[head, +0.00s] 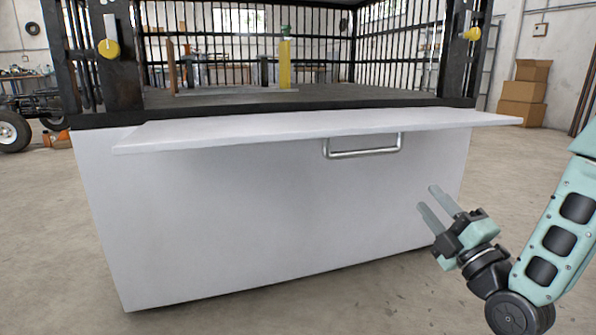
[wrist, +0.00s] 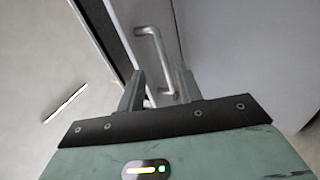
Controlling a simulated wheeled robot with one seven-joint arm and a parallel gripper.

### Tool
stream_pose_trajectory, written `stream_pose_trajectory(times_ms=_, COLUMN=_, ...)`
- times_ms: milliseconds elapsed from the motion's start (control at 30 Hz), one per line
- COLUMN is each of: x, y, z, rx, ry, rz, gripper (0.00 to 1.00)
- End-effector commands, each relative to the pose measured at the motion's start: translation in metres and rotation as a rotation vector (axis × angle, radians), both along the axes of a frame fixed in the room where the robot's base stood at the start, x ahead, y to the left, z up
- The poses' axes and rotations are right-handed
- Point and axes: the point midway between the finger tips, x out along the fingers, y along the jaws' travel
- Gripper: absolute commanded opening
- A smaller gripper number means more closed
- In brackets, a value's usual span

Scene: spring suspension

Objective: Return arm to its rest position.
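My gripper (head: 427,197) is at the lower right in the head view, in front of the right part of a white cabinet front (head: 270,210). Its two grey fingers are apart, with nothing between them. They point up and to the left, below and right of a metal bar handle (head: 363,146), and do not touch it. The wrist view shows the open fingers (wrist: 161,74) too, with the handle (wrist: 150,45) beyond them. My teal arm comes in from the right edge. Its upper links are out of view.
A white ledge (head: 320,128) juts out above the handle. A black barred cage (head: 250,50) stands on top, with a yellow-and-green cylinder (head: 285,65) inside. Cardboard boxes (head: 525,92) stand at the back right. Bare concrete floor (head: 400,305) lies in front of the cabinet.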

Motion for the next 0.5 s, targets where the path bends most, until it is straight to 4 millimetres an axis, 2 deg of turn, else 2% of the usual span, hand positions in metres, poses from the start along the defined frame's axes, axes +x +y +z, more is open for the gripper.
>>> stream_pose_trajectory(times_ms=267, x=0.005, y=0.03, z=0.007, rx=0.008, ry=0.153, rz=0.094, gripper=0.35)
stream_pose_trajectory(times_ms=500, x=0.005, y=0.069, z=0.012, rx=0.033, ry=0.412, rz=0.192, gripper=0.35)
